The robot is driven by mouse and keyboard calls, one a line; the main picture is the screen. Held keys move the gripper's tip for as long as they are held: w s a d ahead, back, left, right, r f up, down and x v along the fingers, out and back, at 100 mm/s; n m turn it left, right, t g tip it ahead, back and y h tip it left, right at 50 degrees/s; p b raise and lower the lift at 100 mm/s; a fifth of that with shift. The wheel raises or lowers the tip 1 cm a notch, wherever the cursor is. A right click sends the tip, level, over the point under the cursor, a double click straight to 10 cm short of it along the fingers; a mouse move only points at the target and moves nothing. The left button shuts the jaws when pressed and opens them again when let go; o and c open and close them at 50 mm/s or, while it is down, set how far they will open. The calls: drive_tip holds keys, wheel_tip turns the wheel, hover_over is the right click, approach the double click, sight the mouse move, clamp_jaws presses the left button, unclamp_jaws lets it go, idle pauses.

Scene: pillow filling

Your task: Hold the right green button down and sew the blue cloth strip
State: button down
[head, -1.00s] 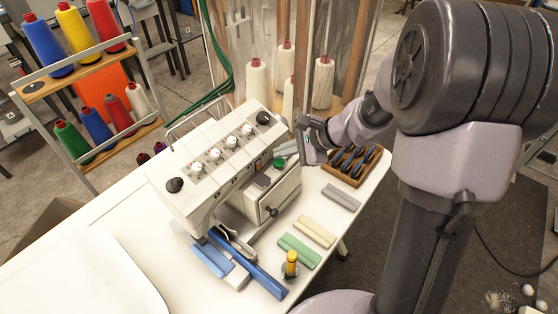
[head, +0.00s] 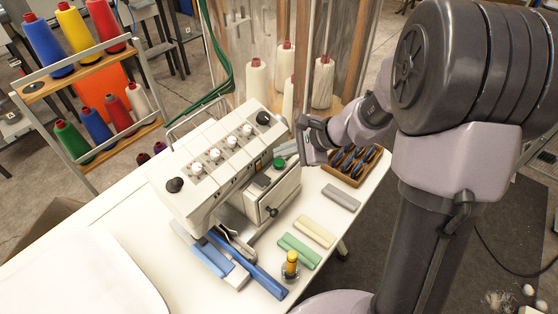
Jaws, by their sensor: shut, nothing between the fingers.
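The white sewing machine (head: 225,165) stands on the white table. One green button (head: 280,163) shows on its right end, close to my gripper (head: 305,152). My gripper is shut and empty beside the machine's upper right side. Its fingertips are small and partly hidden, so I cannot tell whether they touch anything. Light blue cloth (head: 211,259) lies at the front of the machine bed, its far end under the machine head. A darker blue strip (head: 265,281) runs to the right along the table edge. No second green button is visible.
Green (head: 299,250), cream (head: 315,231) and grey (head: 341,197) folded strips lie right of the machine. A yellow-topped bottle (head: 291,264) stands near the front edge. White table at left is clear.

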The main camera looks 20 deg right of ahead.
sight(283, 163)
drive_tip(key=shift+f, duration=0.1)
drive_tip(key=shift+f+b, duration=0.35)
drive_tip(key=shift+b, duration=0.25)
drive_tip(key=shift+f+b, duration=0.5)
drive_tip(key=shift+b, duration=0.1)
idle(0.4)
drive_tip(key=shift+r, duration=0.1)
idle(2.9)
drive_tip(key=shift+r+p, duration=0.65)
drive_tip(key=shift+r, duration=0.2)
drive_tip(key=shift+r, duration=0.1)
wheel_tip(283, 163, up, 5)
drive_tip(key=p, duration=0.3)
drive_tip(key=shift+p, duration=0.4)
